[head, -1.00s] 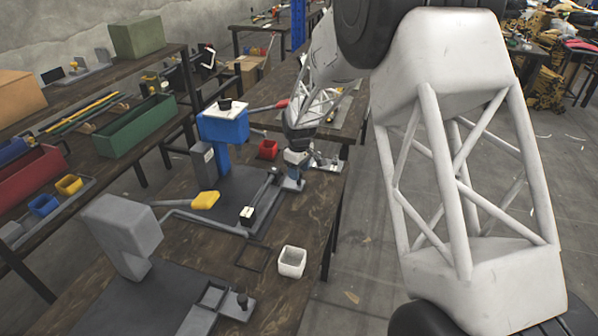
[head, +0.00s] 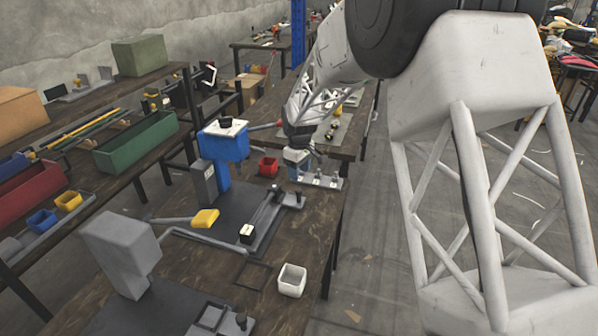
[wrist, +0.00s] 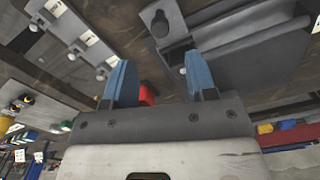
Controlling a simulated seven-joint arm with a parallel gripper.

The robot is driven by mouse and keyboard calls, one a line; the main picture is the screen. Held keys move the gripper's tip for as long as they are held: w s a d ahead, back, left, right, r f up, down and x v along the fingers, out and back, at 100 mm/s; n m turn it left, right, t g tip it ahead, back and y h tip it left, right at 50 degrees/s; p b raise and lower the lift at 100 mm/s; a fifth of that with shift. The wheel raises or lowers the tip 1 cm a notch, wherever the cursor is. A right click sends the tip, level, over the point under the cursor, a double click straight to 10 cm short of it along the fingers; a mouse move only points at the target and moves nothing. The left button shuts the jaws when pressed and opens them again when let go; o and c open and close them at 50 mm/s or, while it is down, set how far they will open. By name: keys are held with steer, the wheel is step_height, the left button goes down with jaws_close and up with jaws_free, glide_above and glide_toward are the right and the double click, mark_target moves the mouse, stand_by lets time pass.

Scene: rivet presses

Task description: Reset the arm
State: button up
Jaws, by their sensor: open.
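My gripper (wrist: 160,82) shows in the wrist view with its two blue fingers apart and nothing between them. In the head view my gripper (head: 300,172) hangs near the far right part of the workbench, beside the blue press. The blue press (head: 222,145) has a red-tipped handle and stands on a dark base plate. A grey press (head: 122,250) with a yellow-ended lever (head: 205,219) stands nearer. Part of the workbench behind my arm is hidden.
A white bin (head: 292,280) and a red bin (head: 268,166) stand on the workbench (head: 300,235). A plate with several small posts (head: 322,181) lies by my gripper. A side table at left holds a green trough (head: 137,143). Bare floor lies to the right.

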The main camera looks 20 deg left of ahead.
steer(key=s+d+r+m, duration=0.2)
steer(key=s+d+r, duration=0.35)
steer(key=d, duration=0.35)
steer(key=s+d+r+m+t, duration=0.1)
steer(key=s+d+r+m, duration=0.2)
steer(key=s+d+r, duration=0.5)
steer(key=s+d+r+m, duration=0.2)
steer(key=s+d+r, duration=0.15)
steer(key=d, duration=0.75)
steer(key=s+d+m, duration=0.2)
steer(key=s+d, duration=0.3)
steer(key=s, duration=0.4)
steer(key=s+d+m+t, duration=0.1)
steer(key=s+d+m, duration=0.2)
steer(key=s+d, duration=0.3)
steer(key=s+d+m, duration=0.2)
steer(key=s+d, duration=0.4)
steer(key=s, duration=0.7)
steer(key=shift+s+r+m+t, duration=0.25)
steer(key=shift+r+m+t, duration=0.05)
steer(key=shift+r, duration=0.1)
